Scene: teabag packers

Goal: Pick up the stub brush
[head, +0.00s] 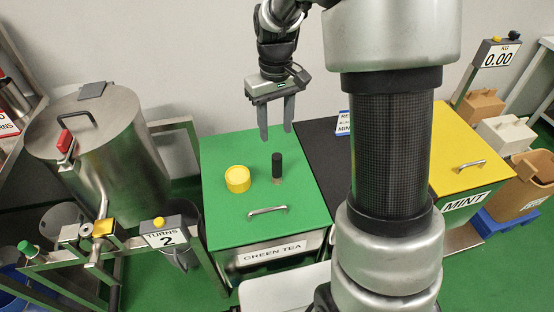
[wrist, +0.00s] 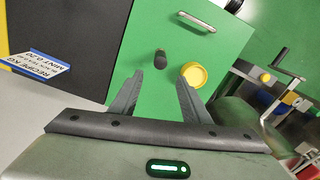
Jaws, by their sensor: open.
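The stub brush (head: 277,166) stands upright on the green lid of the green tea bin, with a black handle and a paler base. In the wrist view the brush (wrist: 160,58) shows as a small dark shape beyond and between my fingertips. My gripper (head: 276,136) is open and empty, its two fingers pointing down above the far part of the green lid. In the wrist view my gripper (wrist: 171,78) has its fingers spread wide. The fingers look apart from the brush.
A yellow round cap (head: 237,179) sits on the lid left of the brush, and shows close to one finger in the wrist view (wrist: 193,75). A metal handle (head: 268,211) is at the lid's front. A steel drum (head: 110,150) stands left. The black lid (head: 322,165) adjoins right.

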